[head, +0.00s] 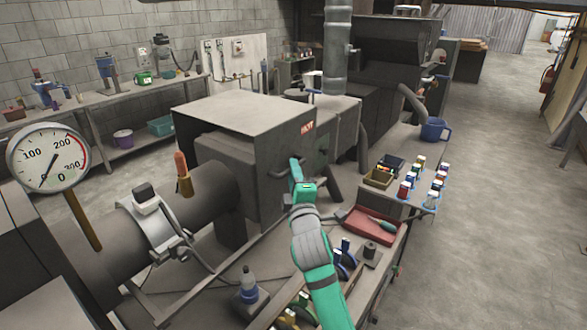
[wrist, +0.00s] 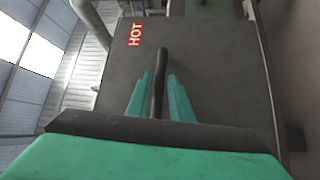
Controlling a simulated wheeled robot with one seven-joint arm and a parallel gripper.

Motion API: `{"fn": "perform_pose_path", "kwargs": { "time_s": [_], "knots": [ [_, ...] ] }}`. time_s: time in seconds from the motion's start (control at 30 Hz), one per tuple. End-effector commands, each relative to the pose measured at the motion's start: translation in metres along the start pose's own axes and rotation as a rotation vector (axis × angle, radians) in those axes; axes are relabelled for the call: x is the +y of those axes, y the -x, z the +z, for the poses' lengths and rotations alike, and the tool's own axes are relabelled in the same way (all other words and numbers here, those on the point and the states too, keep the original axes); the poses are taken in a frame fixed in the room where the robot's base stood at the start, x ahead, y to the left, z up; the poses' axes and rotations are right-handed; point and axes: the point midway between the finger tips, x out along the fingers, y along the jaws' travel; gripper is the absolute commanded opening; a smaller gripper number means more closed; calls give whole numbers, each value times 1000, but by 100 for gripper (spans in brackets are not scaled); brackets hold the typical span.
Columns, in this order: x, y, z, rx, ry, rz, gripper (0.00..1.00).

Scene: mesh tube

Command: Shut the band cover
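The band cover seems to be the grey box-like hood (head: 270,165) with a red HOT label, over the dark barrel of the machine. Its labelled panel (wrist: 215,75) fills much of the wrist view. A dark bar handle (wrist: 161,62) stands out from that panel. My gripper (head: 296,163) is at the hood's right side, below the label. In the wrist view its green fingers (wrist: 159,76) stand apart, one on each side of the handle, with slim gaps visible. The handle's lower end is hidden behind the gripper body.
A pressure gauge (head: 48,158) and clamped barrel (head: 130,215) stand at left. The floor at far right is clear.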

Motion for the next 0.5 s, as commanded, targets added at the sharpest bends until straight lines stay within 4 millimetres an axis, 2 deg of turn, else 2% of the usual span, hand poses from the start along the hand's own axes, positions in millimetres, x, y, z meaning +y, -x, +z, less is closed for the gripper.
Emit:
{"fn": "perform_pose_path", "kwargs": {
  "time_s": [0.2, 0.5],
  "knots": [
    [0, -17, 3, -4, 1, 0, 20],
    [0, -19, 3, -3, 0, 0, 20]
  ]
}}
